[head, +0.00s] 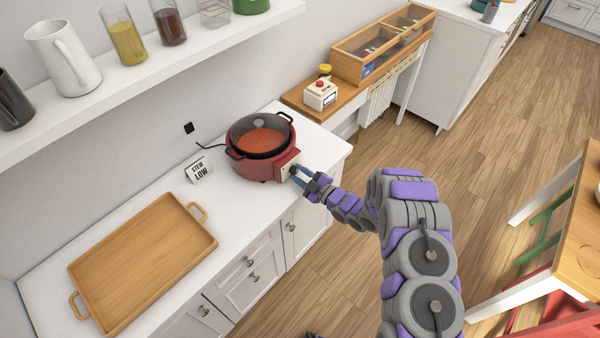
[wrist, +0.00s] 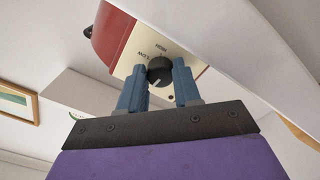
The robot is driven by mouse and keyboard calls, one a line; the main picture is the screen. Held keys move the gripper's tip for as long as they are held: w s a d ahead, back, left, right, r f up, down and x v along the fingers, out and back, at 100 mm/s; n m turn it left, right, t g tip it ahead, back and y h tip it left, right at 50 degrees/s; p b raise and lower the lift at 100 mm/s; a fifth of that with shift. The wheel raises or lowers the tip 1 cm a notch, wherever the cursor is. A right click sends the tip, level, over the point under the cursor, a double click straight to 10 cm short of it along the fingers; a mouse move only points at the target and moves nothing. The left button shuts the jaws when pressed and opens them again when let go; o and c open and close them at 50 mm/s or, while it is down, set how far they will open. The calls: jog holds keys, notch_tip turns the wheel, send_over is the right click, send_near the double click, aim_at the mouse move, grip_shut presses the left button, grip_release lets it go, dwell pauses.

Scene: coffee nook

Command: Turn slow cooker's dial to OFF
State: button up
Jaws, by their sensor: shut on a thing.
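The red slow cooker (head: 262,145) with a dark-rimmed glass lid stands on the white counter. Its cream control panel (head: 286,165) faces my gripper, and the panel also shows in the wrist view (wrist: 181,51). The black dial (wrist: 159,71) has a pale pointer mark; the labels around it appear turned, and one seems to read HIGH and another LOW. I cannot tell for sure which setting the pointer marks. My gripper (head: 299,174) is at the panel, its two blue fingers (wrist: 158,84) on either side of the dial, shut on it.
A sign reading STEW LOW (head: 198,171) stands left of the cooker. A wooden tray (head: 145,262) lies farther left on the counter (head: 238,208). A white box with a red button (head: 320,95) sits beyond the cooker. A shelf (head: 150,80) with jars hangs above.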

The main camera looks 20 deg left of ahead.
jog(key=shift+n, duration=0.6)
jog(key=shift+s+n, duration=0.1)
jog(key=shift+n, duration=0.2)
jog(key=o, duration=1.1)
jog(key=shift+a, duration=0.15)
jog(key=shift+c, duration=0.2)
jog(key=shift+d, duration=0.2)
jog(key=shift+s+d, duration=0.1)
jog(key=shift+d, duration=0.25)
jog(key=p+v, duration=0.2)
jog(key=v, duration=1.4)
jog(key=shift+d, duration=0.2)
